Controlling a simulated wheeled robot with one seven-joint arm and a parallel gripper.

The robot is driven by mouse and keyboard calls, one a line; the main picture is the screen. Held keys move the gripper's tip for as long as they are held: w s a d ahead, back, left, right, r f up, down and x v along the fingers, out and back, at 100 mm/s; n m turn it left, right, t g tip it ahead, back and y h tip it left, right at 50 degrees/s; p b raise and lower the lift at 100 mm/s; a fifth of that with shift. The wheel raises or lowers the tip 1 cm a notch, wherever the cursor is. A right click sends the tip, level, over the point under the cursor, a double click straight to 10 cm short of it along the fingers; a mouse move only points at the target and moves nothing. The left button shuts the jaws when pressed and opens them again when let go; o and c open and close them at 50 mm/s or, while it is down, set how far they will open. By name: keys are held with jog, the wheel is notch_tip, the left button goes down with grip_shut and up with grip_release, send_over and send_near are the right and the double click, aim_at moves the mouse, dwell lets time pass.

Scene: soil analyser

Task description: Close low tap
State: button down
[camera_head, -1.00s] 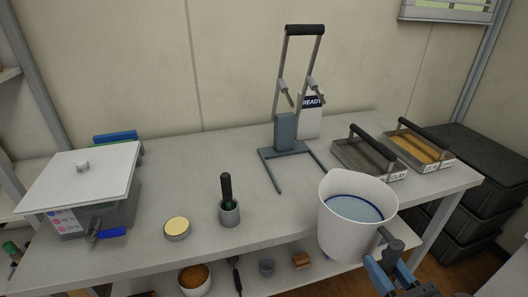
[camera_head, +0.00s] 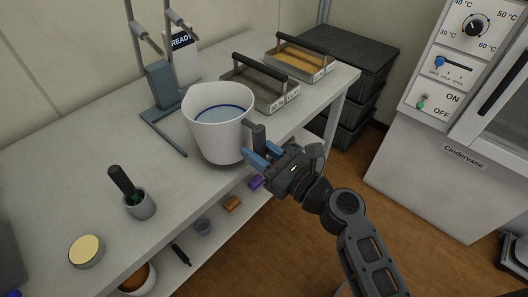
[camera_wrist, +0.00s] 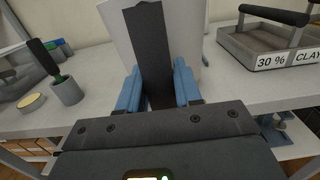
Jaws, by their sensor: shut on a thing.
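My gripper (camera_head: 257,158) is shut on the dark handle (camera_head: 257,141) of a white jug (camera_head: 213,143). The jug is upright with bluish liquid and a blue line inside. It is at the table's front edge; I cannot tell whether it touches the top. In the wrist view, my gripper (camera_wrist: 158,92) has its blue fingers on both sides of the handle (camera_wrist: 152,45), with the white jug (camera_wrist: 187,30) behind. No tap can be made out in the current views.
A grey stand (camera_head: 160,87), trays with handles (camera_head: 262,88) (camera_head: 300,60), a dark-handled tool in a grey cup (camera_head: 139,205) and a round tin (camera_head: 86,251) are on the table (camera_head: 60,170). A Cindervane cabinet (camera_head: 430,165) stands right. The wooden floor between is clear.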

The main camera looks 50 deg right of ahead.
aim_at(205, 112)
jog(key=w+p, duration=0.1)
jog(key=w, duration=1.3)
jog(key=shift+w+r+p, duration=0.2)
jog(key=shift+p, duration=0.1)
jog(key=shift+s+f+b, duration=0.1)
jog(key=shift+f+b, duration=0.95)
jog(key=shift+f, duration=0.8)
jog(key=c, duration=1.1)
grip_release()
jog(key=shift+f, duration=0.25)
jog(key=shift+c, duration=0.2)
jog(key=o, duration=0.4)
jog(key=shift+r, duration=0.1)
jog(key=shift+s, duration=0.1)
jog(key=s, duration=0.6)
jog(key=s+b, duration=0.1)
jog(key=s, duration=0.5)
jog(key=shift+f, duration=0.2)
